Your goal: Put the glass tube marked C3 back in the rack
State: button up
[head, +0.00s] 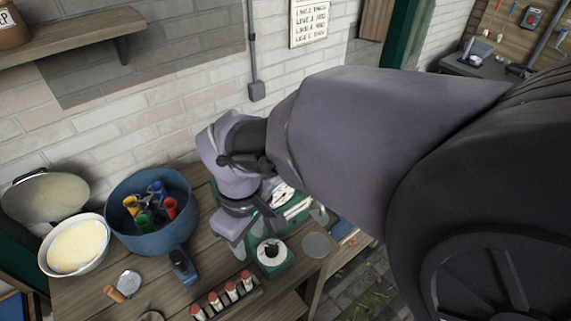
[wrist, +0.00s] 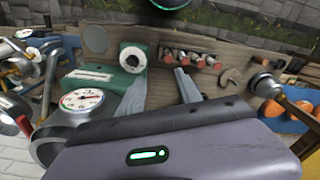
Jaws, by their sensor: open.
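A dark rack (head: 256,293) stands at the table's front edge in the head view, holding several red-capped tubes (head: 231,291). The red-capped tubes also show in a row in the wrist view (wrist: 199,60). I cannot read any mark, so I cannot tell which tube is C3. My gripper (wrist: 160,78) is open, its two fingers apart with nothing seen between them. In the wrist view the fingers point toward the space between the rack and a green device. In the head view my arm hides much of the table behind my gripper.
The green device with a white ring (head: 271,251) stands beside a grey disc (head: 318,245). A blue pot (head: 150,238) holds coloured items, next to a pale bowl (head: 88,265). A white dial (wrist: 82,102) is at left in the wrist view. Bare planks lie left of the rack.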

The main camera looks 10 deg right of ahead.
jog(key=s+d+r+m+t+y, duration=0.1)
jog(key=s+d+r+m+t, duration=0.1)
jog(key=s+d+r+m, duration=0.2)
jog(key=s+d+r+m+t, duration=0.3)
jog(key=d+r+m, duration=0.3)
jog(key=d+m, duration=0.4)
jog(key=shift+s+d+m+y, duration=0.15)
jog(key=shift+s+m+y, duration=0.25)
jog(key=shift+s+m, duration=0.1)
